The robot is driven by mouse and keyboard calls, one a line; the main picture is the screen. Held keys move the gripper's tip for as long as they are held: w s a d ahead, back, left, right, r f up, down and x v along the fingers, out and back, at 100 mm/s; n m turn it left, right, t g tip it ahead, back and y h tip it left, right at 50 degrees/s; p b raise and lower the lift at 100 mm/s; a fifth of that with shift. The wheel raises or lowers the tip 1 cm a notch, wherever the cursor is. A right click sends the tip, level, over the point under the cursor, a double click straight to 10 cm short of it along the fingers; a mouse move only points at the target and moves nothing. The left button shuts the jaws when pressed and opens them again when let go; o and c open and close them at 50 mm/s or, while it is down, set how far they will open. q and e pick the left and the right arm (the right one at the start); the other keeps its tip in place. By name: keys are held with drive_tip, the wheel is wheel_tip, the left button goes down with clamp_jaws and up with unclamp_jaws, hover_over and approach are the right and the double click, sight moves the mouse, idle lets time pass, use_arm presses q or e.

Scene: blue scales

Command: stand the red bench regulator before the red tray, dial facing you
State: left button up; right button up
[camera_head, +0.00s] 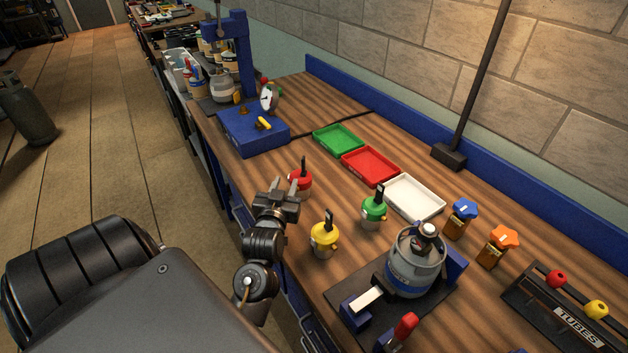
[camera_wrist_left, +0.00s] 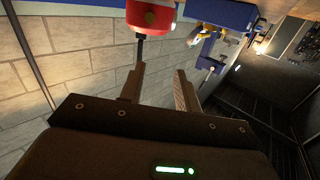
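The red bench regulator (camera_head: 301,181) stands upright on the bench's near edge, its black stem up. Its lower part is partly hidden behind my left gripper (camera_head: 280,190). In the left wrist view the regulator (camera_wrist_left: 152,14) shows at the top, cut off by the frame, its stem pointing toward my fingers. My left gripper (camera_wrist_left: 160,72) is open and empty, with the stem just beyond one fingertip. I cannot tell which way the dial faces. The empty red tray (camera_head: 371,167) lies farther back, between the green and white trays. My right gripper is not in view.
A yellow regulator (camera_head: 324,241) and a green regulator (camera_head: 373,213) stand nearby. The green tray (camera_head: 338,140) and white tray (camera_head: 413,198) flank the red one. A blue scale (camera_head: 253,132) and a grey canister (camera_head: 414,265) also stand here. Bare wood lies before the red tray.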

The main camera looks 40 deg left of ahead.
sight(302, 161)
use_arm(q)
drive_tip(key=shift+t+h, duration=0.3)
drive_tip(key=shift+t, duration=0.1)
drive_tip(key=w, duration=0.2)
drive_tip(key=w+r+p, duration=0.1)
drive_tip(key=w, duration=0.1)
drive_tip(key=w+r, duration=0.1)
drive_tip(key=w, duration=0.1)
drive_tip(key=shift+w, duration=0.15)
drive_tip(key=shift+w+a+r+p, duration=0.1)
drive_tip(key=shift+r+p, duration=0.1)
drive_tip(key=shift+p, duration=0.25)
drive_tip(key=x, duration=0.1)
drive_tip(key=p+x, duration=0.1)
drive_tip(key=x, duration=0.1)
drive_tip(key=p+x, duration=0.1)
drive_tip(key=shift+w+a+r, duration=0.2)
drive_tip(key=shift+w+r, duration=0.05)
drive_tip(key=shift+w+a+f, duration=0.1)
drive_tip(key=shift+w+f, duration=0.05)
drive_tip(key=shift+c, duration=0.4)
clamp_jaws()
